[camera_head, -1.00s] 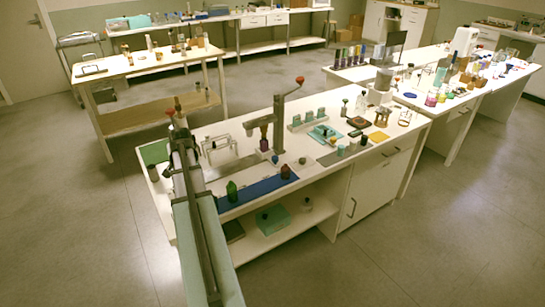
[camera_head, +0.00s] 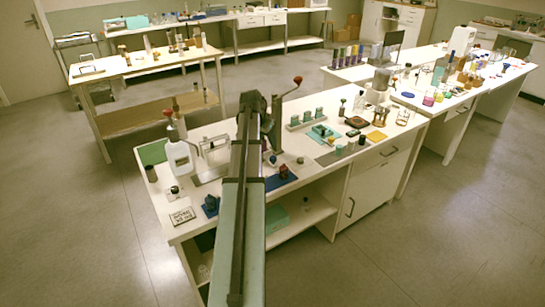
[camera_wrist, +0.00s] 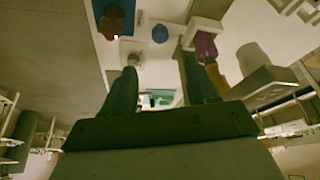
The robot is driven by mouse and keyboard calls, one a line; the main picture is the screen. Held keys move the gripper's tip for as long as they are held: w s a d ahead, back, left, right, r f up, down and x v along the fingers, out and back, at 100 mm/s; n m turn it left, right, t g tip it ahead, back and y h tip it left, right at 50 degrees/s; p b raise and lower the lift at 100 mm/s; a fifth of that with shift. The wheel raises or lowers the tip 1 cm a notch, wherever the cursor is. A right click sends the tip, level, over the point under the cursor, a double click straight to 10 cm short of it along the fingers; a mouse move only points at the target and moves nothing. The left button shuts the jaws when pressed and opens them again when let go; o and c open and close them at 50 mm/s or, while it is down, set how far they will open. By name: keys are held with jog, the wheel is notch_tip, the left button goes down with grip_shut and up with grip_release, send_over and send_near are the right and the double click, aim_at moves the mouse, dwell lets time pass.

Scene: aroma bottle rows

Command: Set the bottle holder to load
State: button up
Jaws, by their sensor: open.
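A grey bench press or capper (camera_head: 277,135) with a red-knobbed lever stands mid-table in the head view, partly behind my arm. In the wrist view, a purple bottle (camera_wrist: 205,46) stands against a pale block (camera_wrist: 206,31), which may be the bottle holder; I cannot tell its setting. My gripper (camera_wrist: 160,65) is open and empty, with its two dark fingers spread apart. The purple bottle shows beyond the right finger, apart from it as far as I can see. In the head view my arm hides the fingers and the press's lower left part.
A brown bottle (camera_head: 284,172) stands on the blue mat, right of my arm. A white bottle with a red top (camera_head: 178,152), a white frame (camera_head: 214,152) and a small sign (camera_head: 182,216) are left of it. A teal tray (camera_head: 321,132) lies right of the press.

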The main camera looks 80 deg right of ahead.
aim_at(273, 157)
jog(key=x, duration=1.2)
jog(key=shift+f, duration=0.25)
jog(key=shift+c, duration=0.5)
grip_shut()
